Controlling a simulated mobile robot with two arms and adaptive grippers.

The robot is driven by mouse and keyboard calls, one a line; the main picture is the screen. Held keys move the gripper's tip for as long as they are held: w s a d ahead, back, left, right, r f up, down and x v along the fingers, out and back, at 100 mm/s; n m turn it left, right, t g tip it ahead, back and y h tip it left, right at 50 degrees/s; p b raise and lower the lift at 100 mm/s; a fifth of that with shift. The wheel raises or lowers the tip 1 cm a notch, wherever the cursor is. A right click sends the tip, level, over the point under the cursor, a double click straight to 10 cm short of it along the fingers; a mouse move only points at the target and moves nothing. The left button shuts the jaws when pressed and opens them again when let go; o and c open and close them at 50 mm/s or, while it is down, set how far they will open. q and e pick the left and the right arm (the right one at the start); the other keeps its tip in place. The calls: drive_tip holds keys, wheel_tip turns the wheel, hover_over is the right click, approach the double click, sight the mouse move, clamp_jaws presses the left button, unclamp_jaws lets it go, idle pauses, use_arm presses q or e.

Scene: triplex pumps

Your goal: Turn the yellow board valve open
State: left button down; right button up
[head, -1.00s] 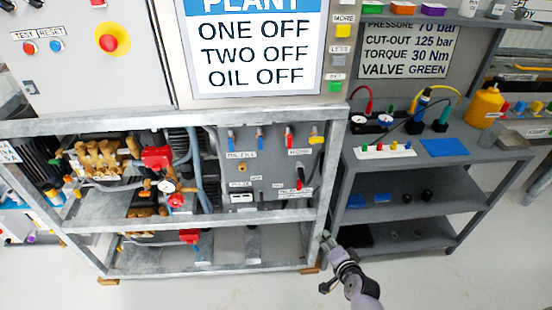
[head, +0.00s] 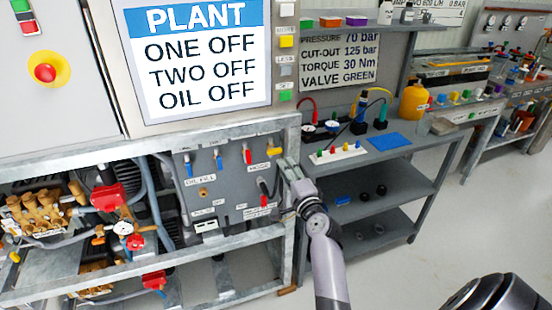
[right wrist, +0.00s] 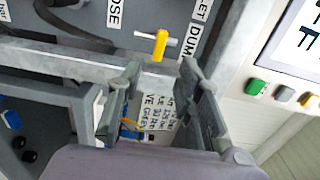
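The yellow board valve (head: 274,151) is a small yellow lever at the upper right of the grey valve board (head: 236,180). In the right wrist view the yellow lever (right wrist: 160,45) stands ahead of the fingers, with a pale crosspiece beside it. My right gripper (head: 288,180) is at the right post of the frame, just right of and slightly below the valve. In the right wrist view my right gripper (right wrist: 155,95) is open, with nothing between its fingers and a gap to the lever. My left gripper is not in view.
The galvanised frame's top rail (head: 150,146) runs above the board, and its right post stands beside my gripper. Blue and red levers (head: 246,153) sit left of the yellow one. A grey bench (head: 400,152) with tools stands to the right.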

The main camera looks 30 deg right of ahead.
sight(275, 154)
drive_tip(key=b+x, duration=0.2)
drive_tip(key=x, duration=0.5)
drive_tip(key=shift+w+d+f, duration=0.15)
drive_tip(key=shift+w, duration=0.15)
drive_tip(key=shift+w+d+b, duration=0.15)
drive_tip(key=shift+w+b, duration=0.25)
drive_tip(key=shift+w, duration=0.15)
drive_tip(key=shift+c, duration=0.4)
clamp_jaws()
